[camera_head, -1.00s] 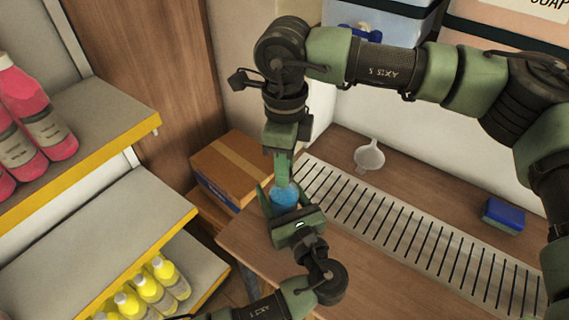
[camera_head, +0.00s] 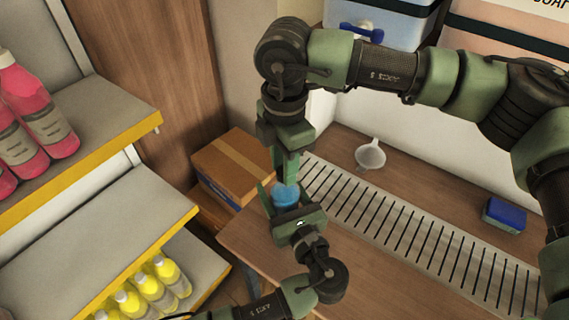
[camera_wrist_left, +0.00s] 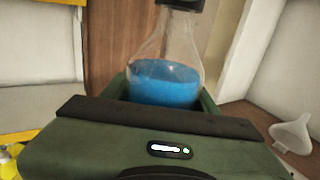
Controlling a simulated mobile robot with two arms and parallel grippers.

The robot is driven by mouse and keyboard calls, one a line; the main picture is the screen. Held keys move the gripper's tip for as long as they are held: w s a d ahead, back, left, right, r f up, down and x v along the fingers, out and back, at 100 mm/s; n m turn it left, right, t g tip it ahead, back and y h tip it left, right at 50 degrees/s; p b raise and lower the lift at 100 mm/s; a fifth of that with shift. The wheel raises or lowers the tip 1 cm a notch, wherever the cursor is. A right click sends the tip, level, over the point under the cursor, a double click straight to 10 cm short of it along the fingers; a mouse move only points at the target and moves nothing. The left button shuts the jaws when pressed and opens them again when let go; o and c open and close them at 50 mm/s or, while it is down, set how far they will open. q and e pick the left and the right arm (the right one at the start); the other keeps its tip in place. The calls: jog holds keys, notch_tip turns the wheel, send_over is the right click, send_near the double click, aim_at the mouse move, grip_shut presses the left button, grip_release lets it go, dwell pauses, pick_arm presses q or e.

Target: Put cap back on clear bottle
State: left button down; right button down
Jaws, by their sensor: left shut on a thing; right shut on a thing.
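The clear bottle (camera_head: 285,196) with blue liquid is held upright at the table's left end. My left gripper (camera_head: 279,197) comes from below in the picture and is shut around its body. The bottle also shows in the left wrist view (camera_wrist_left: 166,80), where its neck rises to a dark piece at the top edge; I cannot tell whether that is the cap or a fingertip. My right gripper (camera_head: 286,176) points straight down over the bottle's neck, shut on what appears to be the cap. The cap itself is hidden by the fingers in the head view.
A white funnel (camera_head: 370,156) and a blue sponge (camera_head: 504,215) are on the wooden counter by the slotted drain grate (camera_head: 400,233). A cardboard box (camera_head: 232,166) stands behind the bottle. Shelves at left hold pink bottles (camera_head: 35,115) and yellow bottles (camera_head: 150,288).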

jog(key=m, duration=0.3)
jog(key=shift+w, duration=0.1)
jog(key=shift+a+r+m, duration=0.15)
jog(key=shift+a+m, duration=0.1)
jog(key=shift+m, duration=0.65)
jog(key=shift+s+a+m, duration=0.15)
jog(key=shift+s+m, duration=0.2)
jog(key=shift+m, duration=0.75)
jog(key=shift+s+a+f, duration=0.1)
jog(key=shift+s+f, duration=0.05)
jog(key=shift+f, duration=0.1)
jog(key=c, duration=1)
grip_release()
